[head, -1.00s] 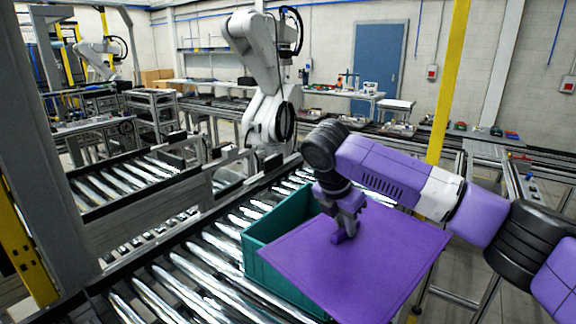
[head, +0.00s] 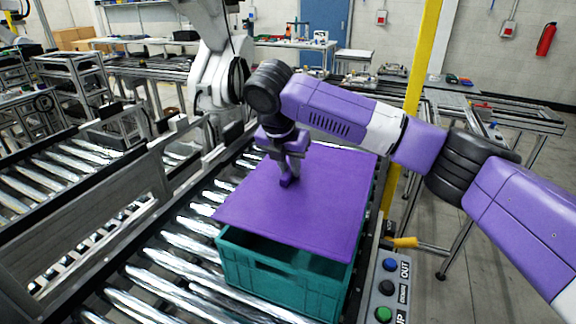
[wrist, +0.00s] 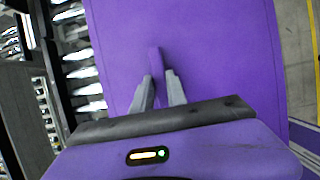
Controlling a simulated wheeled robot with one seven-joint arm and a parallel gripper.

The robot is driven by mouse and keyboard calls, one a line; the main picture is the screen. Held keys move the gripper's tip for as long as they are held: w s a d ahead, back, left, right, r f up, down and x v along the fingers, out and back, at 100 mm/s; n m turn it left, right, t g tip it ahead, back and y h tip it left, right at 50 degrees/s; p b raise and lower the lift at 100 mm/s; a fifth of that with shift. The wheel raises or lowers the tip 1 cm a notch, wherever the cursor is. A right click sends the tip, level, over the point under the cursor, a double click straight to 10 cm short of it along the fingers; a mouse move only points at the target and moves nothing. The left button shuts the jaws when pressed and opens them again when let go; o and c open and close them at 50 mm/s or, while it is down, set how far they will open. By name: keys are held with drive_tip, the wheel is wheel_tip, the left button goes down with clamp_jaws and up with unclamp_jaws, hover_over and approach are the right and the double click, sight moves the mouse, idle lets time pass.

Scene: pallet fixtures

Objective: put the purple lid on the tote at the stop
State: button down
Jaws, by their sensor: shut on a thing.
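The purple lid (head: 310,210) is a flat sheet with a raised handle in its middle. My gripper (head: 289,180) is shut on that handle; in the wrist view its two grey fingers (wrist: 157,92) close on the handle of the lid (wrist: 215,60). The teal tote (head: 280,275) stands on the roller conveyor below. The lid hangs over the tote, covering most of its opening. At the near side a dark gap shows between the lid's edge and the tote's rim. The lid reaches past the tote to the left. The tote's far side is hidden.
The roller conveyor (head: 175,262) runs under the tote. A control box with coloured buttons (head: 385,290) stands right of the tote, beside a yellow post (head: 425,70). A white robot arm (head: 215,65) stands behind. Rollers to the left of the tote are clear.

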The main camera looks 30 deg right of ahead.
sight(286, 175)
drive_tip(key=shift+f+b, duration=1.3)
drive_tip(key=shift+f, duration=1.15)
drive_tip(key=shift+p, duration=0.85)
drive_tip(key=shift+f, duration=0.7)
idle(0.3)
drive_tip(key=c, duration=1.3)
unclamp_jaws()
drive_tip(key=shift+o, duration=0.2)
drive_tip(key=shift+b+v, duration=0.8)
drive_tip(key=shift+v, duration=3.1)
drive_tip(key=shift+f, duration=0.1)
